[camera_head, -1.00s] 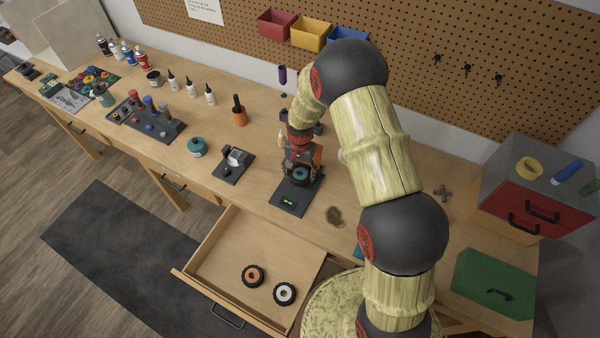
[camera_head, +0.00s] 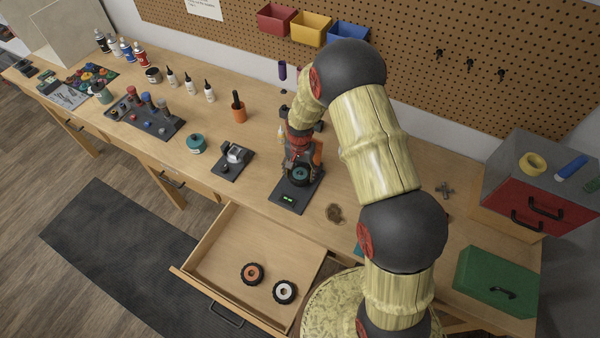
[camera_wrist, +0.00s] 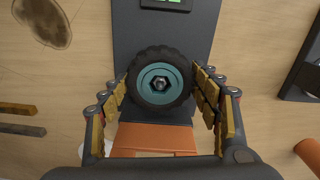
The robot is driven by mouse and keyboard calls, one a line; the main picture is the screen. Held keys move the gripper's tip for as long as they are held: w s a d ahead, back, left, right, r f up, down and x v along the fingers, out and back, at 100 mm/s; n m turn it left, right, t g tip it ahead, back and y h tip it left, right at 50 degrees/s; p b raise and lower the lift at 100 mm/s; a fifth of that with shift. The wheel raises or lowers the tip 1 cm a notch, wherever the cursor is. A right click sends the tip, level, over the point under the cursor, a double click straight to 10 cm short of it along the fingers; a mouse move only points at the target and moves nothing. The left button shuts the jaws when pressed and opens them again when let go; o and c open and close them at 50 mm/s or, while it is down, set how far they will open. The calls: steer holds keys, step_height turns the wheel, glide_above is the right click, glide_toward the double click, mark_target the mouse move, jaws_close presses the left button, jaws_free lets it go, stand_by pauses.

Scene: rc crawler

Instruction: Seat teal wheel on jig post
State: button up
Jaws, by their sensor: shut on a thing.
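The teal wheel (camera_wrist: 160,82) is a black tyre with a teal hub, held between the fingers of my gripper (camera_wrist: 160,95). In the wrist view a metal post tip shows in the middle of the hub, so the wheel is around the post. In the head view the teal wheel (camera_head: 300,175) is over the dark jig base (camera_head: 290,197), with my gripper (camera_head: 302,165) around it. The jig base (camera_wrist: 195,40) also shows in the wrist view, with a lit green display. How far down the post the wheel sits cannot be told.
An open drawer (camera_head: 215,262) below the bench front holds an orange-hubbed wheel (camera_head: 252,273) and a white-hubbed wheel (camera_head: 285,292). A dark stand (camera_head: 232,162) and a teal jar (camera_head: 196,143) are left of the jig. A brown stain (camera_head: 335,214) is to its right.

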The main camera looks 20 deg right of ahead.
steer(key=shift+f, duration=0.25)
steer(key=o, duration=1.2)
steer(key=shift+o, duration=0.2)
steer(key=shift+r, duration=0.1)
step_height(320, 180, up, 12)
